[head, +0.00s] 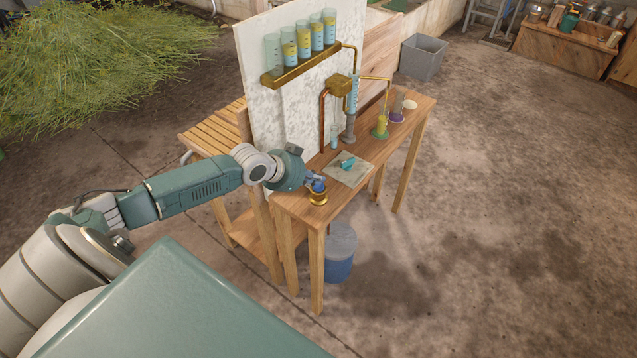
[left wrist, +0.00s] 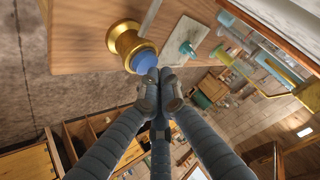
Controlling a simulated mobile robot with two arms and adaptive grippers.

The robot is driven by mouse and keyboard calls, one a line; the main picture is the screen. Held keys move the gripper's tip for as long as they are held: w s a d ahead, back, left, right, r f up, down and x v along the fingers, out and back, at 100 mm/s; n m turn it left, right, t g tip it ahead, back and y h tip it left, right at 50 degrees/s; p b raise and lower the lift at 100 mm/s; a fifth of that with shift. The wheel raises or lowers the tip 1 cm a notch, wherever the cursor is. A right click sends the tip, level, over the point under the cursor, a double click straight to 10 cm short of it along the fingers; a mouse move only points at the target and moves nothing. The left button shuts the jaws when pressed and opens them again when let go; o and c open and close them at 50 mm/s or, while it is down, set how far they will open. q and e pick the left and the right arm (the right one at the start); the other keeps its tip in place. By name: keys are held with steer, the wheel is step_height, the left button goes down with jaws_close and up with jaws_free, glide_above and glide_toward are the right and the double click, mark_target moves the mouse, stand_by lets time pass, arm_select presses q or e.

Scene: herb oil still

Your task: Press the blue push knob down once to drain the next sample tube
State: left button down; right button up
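The blue push knob (head: 319,187) sits in a round brass base (head: 318,199) at the near end of the wooden bench. The knob (left wrist: 142,60) and its brass collar (left wrist: 122,40) also show in the left wrist view. My left gripper (head: 314,179) is at the knob, its fingers together and empty. In the left wrist view the fingertips (left wrist: 160,76) overlap the knob's edge; I cannot tell whether they touch it. Several sample tubes (head: 303,37) stand in a brass rack (head: 300,72) on the white panel. The leftmost tube (head: 273,53) shows no clear yellow layer. My right gripper is not in view.
A pale mat (head: 344,178) with a teal item (head: 347,163) lies behind the knob. Farther back stand a glass column (head: 353,95), a yellow-filled flask (head: 381,125) and a purple-based vessel (head: 397,112). A blue-grey bucket (head: 340,252) stands beneath the bench. Floor at right is clear.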

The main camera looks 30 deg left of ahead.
mark_target(316, 186)
arm_select(q)
steer(key=shift+r, duration=0.4)
step_height(316, 186, up, 5)
steer(key=p, duration=0.5)
steer(key=shift+r, duration=0.1)
stand_by(0.6)
